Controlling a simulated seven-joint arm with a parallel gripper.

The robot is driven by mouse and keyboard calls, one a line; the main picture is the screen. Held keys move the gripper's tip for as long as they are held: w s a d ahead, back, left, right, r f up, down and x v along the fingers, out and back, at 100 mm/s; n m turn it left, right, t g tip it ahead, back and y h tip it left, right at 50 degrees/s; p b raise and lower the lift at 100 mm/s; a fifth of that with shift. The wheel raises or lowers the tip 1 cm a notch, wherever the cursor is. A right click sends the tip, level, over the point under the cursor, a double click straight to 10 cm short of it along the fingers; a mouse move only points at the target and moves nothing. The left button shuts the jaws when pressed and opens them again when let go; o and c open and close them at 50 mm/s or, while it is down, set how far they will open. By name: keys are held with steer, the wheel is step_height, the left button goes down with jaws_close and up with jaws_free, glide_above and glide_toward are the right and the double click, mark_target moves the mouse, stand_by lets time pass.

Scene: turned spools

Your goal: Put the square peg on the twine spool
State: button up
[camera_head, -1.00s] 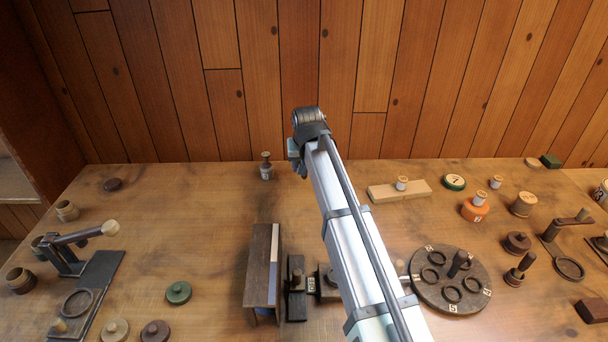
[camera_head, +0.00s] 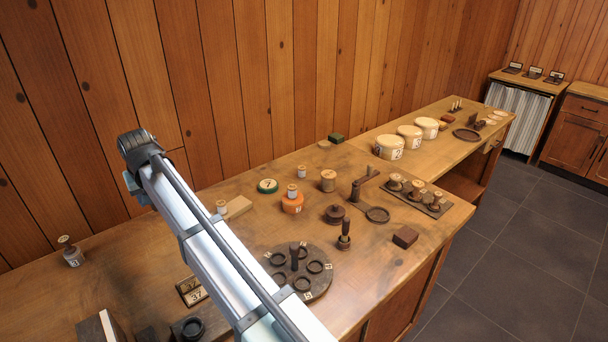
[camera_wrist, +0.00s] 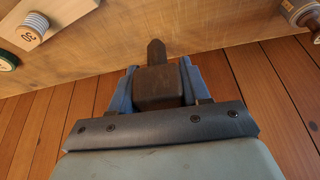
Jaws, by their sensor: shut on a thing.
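My gripper (camera_wrist: 158,72) is shut on a dark brown square-bodied peg (camera_wrist: 155,88) with a narrower rounded tip, in the wrist view. The blue fingers sit on either side of it. The peg is held above the bench near the plank wall. In the head view my arm hides the peg and most of the gripper. A tan wound spool (camera_head: 328,180), which looks like the twine spool, stands upright on the bench, well to the right of my gripper. I cannot see whether its top has a hole.
A round dark rack (camera_head: 318,288) with rings stands nearer. Lidded tubs (camera_head: 390,148) stand further right.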

steer(key=w+d+r+m, duration=0.1)
steer(key=w+d+m, duration=0.1)
steer(key=w+d, duration=1.05)
step_height(320, 180, up, 5)
steer(key=m+h, duration=0.1)
steer(key=m, duration=0.1)
glide_above(328, 173)
steer(key=shift+t, duration=0.4)
step_height(328, 173, down, 10)
steer(key=shift+w+r, duration=0.1)
steer(key=shift+r, duration=0.05)
steer(key=o, duration=1)
steer(key=shift+o, duration=0.2)
steer(key=v, duration=1.2)
